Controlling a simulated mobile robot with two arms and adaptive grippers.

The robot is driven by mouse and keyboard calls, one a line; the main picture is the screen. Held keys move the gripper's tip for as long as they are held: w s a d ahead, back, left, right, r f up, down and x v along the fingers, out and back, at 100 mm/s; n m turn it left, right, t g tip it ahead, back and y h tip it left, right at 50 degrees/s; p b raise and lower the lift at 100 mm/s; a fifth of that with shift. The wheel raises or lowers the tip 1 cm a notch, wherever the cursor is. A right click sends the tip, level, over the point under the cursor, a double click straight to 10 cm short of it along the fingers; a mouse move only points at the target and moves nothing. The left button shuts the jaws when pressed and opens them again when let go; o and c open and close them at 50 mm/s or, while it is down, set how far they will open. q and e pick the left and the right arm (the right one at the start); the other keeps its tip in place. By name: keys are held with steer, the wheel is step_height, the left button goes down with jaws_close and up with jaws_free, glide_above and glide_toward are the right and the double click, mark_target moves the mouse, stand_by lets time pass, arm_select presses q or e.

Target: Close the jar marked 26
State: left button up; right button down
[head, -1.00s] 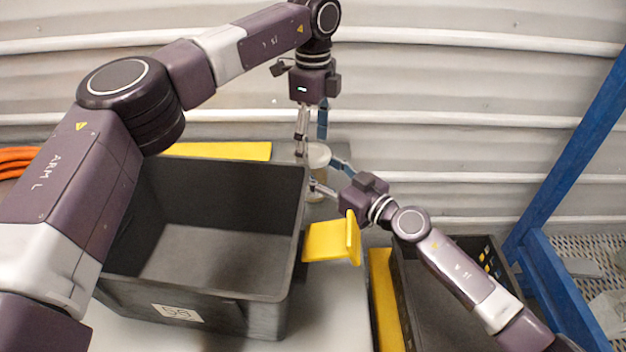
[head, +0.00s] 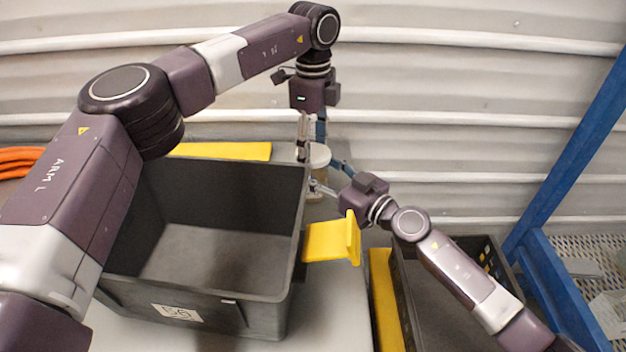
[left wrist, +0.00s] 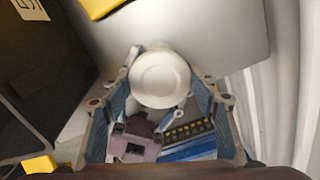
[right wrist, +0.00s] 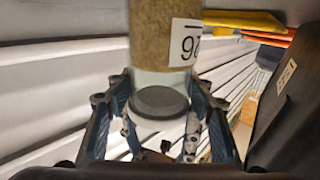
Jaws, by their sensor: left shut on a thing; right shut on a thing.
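The jar marked 26 (right wrist: 163,45) stands by the wall behind the black crate; the right wrist view shows its brown filling and label upside down. My right gripper (right wrist: 160,108) is shut on the clear end of the jar, where a dark grey disc shows. The round white lid (left wrist: 160,80) fills the space between the fingers of my left gripper (left wrist: 163,92), which is shut on it from above.
A large black crate (head: 225,305) with a numbered label stands just left of the jar. A yellow piece (head: 328,242) sticks out at its right. A second dark crate (head: 472,247) is at the right. The ribbed wall (head: 480,145) is close behind.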

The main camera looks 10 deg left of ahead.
arm_select(q)
steer(key=m, duration=1.5)
steer(key=shift+m, duration=0.4)
steer(key=m, duration=0.3)
steer(key=shift+m, duration=0.3)
steer(key=m, duration=0.5)
steer(key=shift+m, duration=0.3)
steer(key=m, duration=0.4)
steer(key=shift+f, duration=0.1)
steer(key=m, duration=0.5)
steer(key=shift+m, duration=0.3)
steer(key=m, duration=0.4)
